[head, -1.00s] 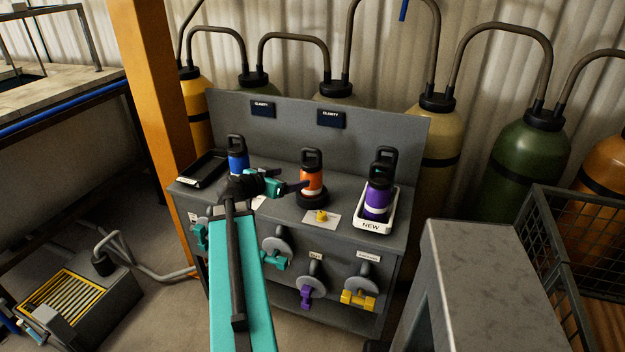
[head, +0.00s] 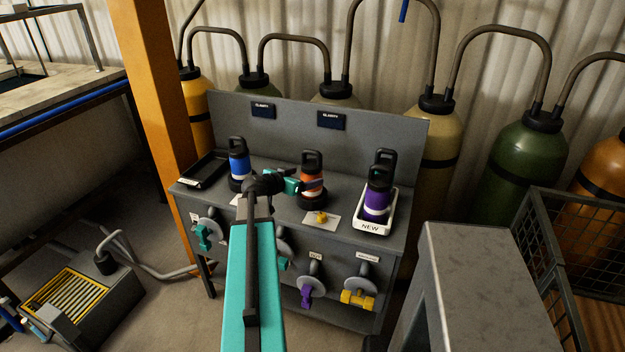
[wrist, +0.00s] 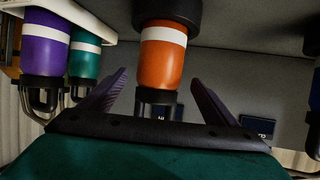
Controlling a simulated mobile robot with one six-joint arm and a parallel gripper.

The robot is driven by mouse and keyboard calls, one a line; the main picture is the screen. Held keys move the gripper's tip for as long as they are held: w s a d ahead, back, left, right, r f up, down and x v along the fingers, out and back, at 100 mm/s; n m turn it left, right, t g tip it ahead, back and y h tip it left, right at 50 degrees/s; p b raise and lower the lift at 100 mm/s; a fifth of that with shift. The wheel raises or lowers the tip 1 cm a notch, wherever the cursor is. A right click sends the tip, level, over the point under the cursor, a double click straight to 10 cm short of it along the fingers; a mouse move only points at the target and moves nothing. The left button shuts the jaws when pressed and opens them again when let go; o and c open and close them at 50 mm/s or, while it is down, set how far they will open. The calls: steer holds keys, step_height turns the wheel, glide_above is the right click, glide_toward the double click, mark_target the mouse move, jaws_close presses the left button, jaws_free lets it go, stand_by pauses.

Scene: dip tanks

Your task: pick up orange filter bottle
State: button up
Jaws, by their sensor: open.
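The orange filter bottle (head: 312,184) has a black cap with a loop handle and a white band. It stands upright in a round black base on the grey bench. My gripper (head: 313,185) is at the bottle, its jaws partly over the orange body in the head view. In the wrist view the orange bottle (wrist: 161,62) appears upside down between the two spread fingers of my gripper (wrist: 160,88). The fingers are apart from the bottle's sides, with a gap on each side. The gripper is open and holds nothing.
A blue bottle (head: 238,160) stands left of the orange one. A purple bottle (head: 376,200) stands in a white tray marked NEW (head: 371,228) on the right, with another bottle behind it. A black tray (head: 203,170) lies at the far left. The bench's back panel (head: 290,135) rises behind.

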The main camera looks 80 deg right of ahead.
mark_target(311, 151)
stand_by(0.4)
steer(key=shift+p+x, duration=0.7)
steer(key=shift+x, duration=0.2)
steer(key=shift+p+x, duration=0.8)
steer(key=shift+x, duration=0.95)
steer(key=shift+s+a+r, duration=0.1)
steer(key=shift+s, duration=0.1)
steer(key=c, duration=1.6)
steer(key=shift+r, duration=0.15)
steer(key=shift+r+b, duration=1.45)
steer(key=shift+r, duration=3.45)
